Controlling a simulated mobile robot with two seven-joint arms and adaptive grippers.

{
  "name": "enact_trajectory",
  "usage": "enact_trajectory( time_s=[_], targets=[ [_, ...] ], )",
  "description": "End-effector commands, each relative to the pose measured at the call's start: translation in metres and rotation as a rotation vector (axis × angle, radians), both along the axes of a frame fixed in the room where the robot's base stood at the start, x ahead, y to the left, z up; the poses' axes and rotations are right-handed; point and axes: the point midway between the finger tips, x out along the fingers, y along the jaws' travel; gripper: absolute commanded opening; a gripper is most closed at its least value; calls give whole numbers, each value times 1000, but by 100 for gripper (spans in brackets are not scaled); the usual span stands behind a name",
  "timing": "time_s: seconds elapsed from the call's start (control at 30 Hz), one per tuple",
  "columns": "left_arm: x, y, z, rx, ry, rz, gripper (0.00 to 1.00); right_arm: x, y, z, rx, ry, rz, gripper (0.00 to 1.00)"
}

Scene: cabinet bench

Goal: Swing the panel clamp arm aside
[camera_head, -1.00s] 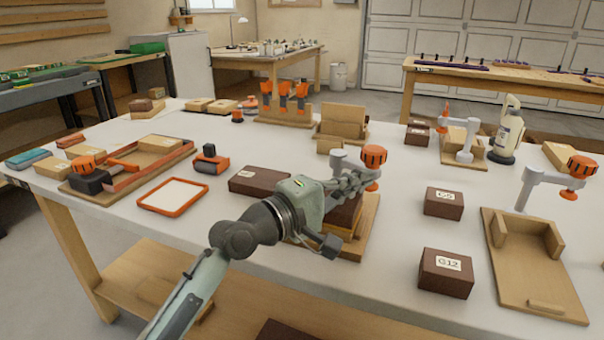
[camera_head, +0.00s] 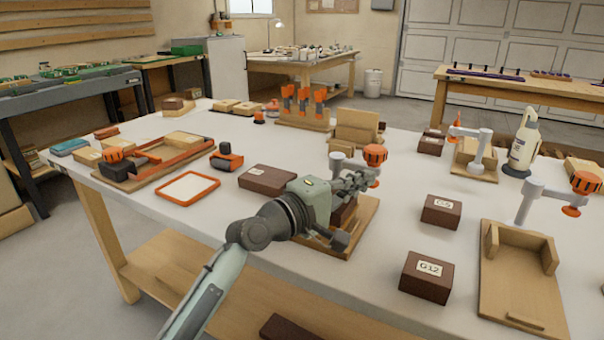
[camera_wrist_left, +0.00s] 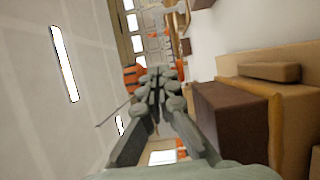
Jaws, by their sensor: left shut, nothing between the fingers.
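My left gripper (camera_head: 358,182) is shut and empty. In the head view it overlaps the middle clamp fixture, just below the clamp's orange knob (camera_head: 375,154). The clamp's grey post (camera_head: 338,162) stands to the left of the knob; the arm between them is partly hidden. The fixture's wooden base (camera_head: 368,222) and a dark brown block (camera_head: 345,212) show beside and below the gripper. In the left wrist view the closed fingers (camera_wrist_left: 156,82) are beside an orange knob (camera_wrist_left: 133,78), with a dark block (camera_wrist_left: 230,118) to the right. I cannot tell whether they touch the clamp. My right gripper is out of view.
A second clamp fixture (camera_head: 522,290) stands at the right, and another (camera_head: 478,165) is behind beside a white bottle (camera_head: 523,143). Brown blocks G5 (camera_head: 441,211) and G12 (camera_head: 427,276) stand right of the gripper. A dark block (camera_head: 268,179) lies to its left.

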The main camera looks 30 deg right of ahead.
Motion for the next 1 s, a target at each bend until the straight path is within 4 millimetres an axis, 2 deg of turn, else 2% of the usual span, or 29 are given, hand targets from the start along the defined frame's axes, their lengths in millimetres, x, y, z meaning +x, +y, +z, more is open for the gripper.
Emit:
enact_trajectory(
  time_s=[0.4, 0.53, 1.0],
  targets=[
    [0, 0, 0, 0, 0, 1, 0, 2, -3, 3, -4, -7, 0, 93],
    [-1, 9, 0, -1, 0, 1, 0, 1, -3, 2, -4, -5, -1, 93],
    [-18, 99, -1, 1, -1, 2, 0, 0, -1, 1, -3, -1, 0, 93]
  ],
)
